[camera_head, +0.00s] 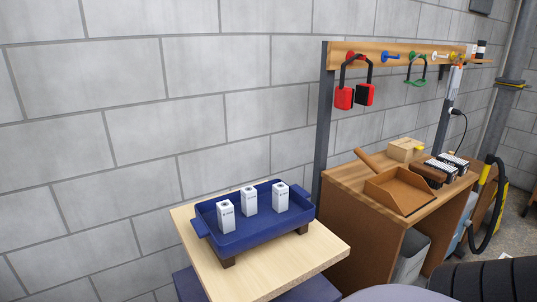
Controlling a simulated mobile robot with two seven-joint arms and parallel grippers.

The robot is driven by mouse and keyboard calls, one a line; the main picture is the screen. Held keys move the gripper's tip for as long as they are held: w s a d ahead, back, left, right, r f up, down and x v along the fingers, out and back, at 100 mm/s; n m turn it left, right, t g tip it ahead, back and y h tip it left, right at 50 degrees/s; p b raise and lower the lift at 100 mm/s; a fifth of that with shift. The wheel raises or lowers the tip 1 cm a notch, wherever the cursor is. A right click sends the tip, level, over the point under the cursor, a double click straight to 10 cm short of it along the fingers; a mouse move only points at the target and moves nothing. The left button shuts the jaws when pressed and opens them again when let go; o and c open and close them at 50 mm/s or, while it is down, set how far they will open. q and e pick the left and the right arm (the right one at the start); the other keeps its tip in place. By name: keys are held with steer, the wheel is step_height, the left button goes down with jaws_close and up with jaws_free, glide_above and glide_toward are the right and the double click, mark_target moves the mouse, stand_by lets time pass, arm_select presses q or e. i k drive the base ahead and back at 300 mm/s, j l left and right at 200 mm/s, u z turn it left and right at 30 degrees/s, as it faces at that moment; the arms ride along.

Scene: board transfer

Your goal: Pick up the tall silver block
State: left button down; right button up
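Three upright pale silver-white blocks stand apart in a blue tray (262,232) with side handles. The left block (226,217) is nearest the tray's front left. The middle block (249,201) and the right block (280,197) stand further back. All three are similar in shape, with dark marks on the front and a dark spot on top. I cannot tell which one is the tallest. Neither of my grippers is in view.
The tray rests on dark supports on a light wooden tabletop (290,271) against a block wall. The tabletop's front right is bare.

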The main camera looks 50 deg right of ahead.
mark_target(248, 194)
steer(key=k+l+u, duration=0.15)
steer(key=l, duration=0.2)
steer(key=k+l+u, duration=0.1)
steer(key=l, duration=0.25)
steer(key=k+l, duration=0.3)
steer(key=l, duration=0.15)
steer(key=k+l+u, duration=0.1)
steer(key=k+l, duration=0.15)
steer(key=l, duration=0.25)
steer(key=k+l, duration=0.35)
steer(key=i+l+u, duration=0.05)
steer(key=l, duration=0.05)
